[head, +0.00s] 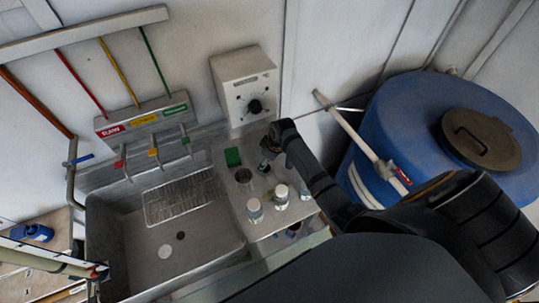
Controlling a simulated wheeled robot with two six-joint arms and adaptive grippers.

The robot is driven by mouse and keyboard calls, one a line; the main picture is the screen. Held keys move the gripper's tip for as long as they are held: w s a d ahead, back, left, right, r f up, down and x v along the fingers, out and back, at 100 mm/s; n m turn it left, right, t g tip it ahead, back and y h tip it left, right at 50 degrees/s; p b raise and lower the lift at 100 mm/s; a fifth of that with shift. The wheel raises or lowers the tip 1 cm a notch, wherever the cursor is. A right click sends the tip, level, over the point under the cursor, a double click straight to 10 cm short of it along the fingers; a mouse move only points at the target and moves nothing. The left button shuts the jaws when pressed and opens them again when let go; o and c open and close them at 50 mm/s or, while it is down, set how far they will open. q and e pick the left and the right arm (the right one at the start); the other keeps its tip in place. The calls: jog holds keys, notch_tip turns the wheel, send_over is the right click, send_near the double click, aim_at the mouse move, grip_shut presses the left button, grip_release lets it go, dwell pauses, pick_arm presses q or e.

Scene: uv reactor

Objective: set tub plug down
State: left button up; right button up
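The grey metal sink tub (112,243) is at the lower left in the head view. On its floor are a pale round disc (165,251) and a smaller dark round spot (180,236) beside it. I cannot tell for sure which of these, if either, is the tub plug. My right gripper (268,153) points down over the metal counter right of the tub, near a small grey fitting. Its fingers are small and dark, and I cannot see whether they hold anything. My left gripper is not in view.
A wire rack (184,198) spans the tub's back part. A dial box (244,82) stands behind. A blue barrel (420,105) is at right.

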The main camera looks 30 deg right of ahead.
jog(key=b+v, duration=0.1)
jog(key=v, duration=0.8)
jog(key=shift+f, duration=0.1)
